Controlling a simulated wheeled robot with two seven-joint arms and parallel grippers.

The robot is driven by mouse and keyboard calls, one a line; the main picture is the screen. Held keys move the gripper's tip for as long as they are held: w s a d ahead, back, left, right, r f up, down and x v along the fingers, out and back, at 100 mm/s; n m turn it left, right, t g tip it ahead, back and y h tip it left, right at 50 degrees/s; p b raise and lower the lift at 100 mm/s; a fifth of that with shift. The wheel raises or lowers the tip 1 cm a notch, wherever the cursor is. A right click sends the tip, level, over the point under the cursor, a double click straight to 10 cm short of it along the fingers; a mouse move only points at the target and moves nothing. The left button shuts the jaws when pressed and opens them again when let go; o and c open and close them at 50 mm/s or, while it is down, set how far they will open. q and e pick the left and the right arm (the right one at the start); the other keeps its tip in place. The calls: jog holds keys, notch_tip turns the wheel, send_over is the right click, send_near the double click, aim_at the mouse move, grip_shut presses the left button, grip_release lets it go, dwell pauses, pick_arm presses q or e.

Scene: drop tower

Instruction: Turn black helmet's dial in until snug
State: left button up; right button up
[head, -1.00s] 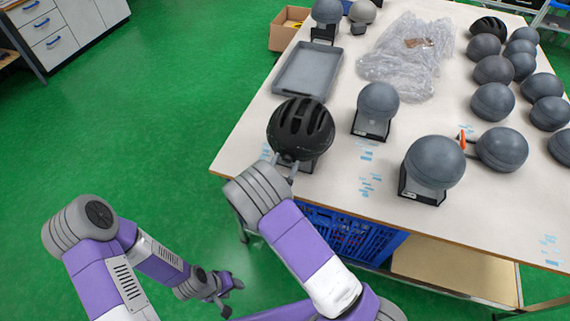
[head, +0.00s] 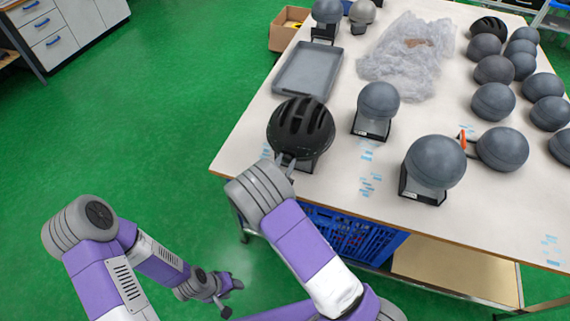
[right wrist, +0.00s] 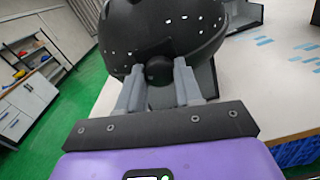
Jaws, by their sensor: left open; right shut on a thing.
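The black helmet (head: 301,128) sits on a stand near the table's left front corner. In the right wrist view the helmet (right wrist: 165,35) fills the top, with its round dark dial (right wrist: 159,70) at the lower back edge. My right gripper (right wrist: 159,80) has one finger on each side of the dial and is shut on it. In the head view my right gripper (head: 285,163) is at the helmet's near side, mostly hidden by its wrist. My left gripper (head: 222,300) is open and empty, low over the green floor, away from the table.
A grey head form on a stand (head: 378,105) is right of the helmet, and another (head: 434,165) is nearer the front. A grey tray (head: 308,72) and crumpled plastic wrap (head: 408,55) lie behind. Several grey balls crowd the right side. A blue crate (head: 350,235) is below the tabletop.

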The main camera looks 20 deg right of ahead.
jog(key=shift+f+m+b, duration=0.15)
jog(key=shift+m+b, duration=0.75)
jog(key=shift+m, duration=0.1)
jog(key=m+b, duration=0.9)
jog(key=b, duration=0.3)
jog(key=shift+f+m+b, duration=0.1)
jog(key=shift+m+b, duration=0.2)
jog(key=shift+r+m+b, duration=0.2)
jog(key=shift+m+b, duration=0.4)
jog(key=shift+b, duration=0.2)
jog(key=o, duration=1.1)
jog(key=shift+c, duration=0.2)
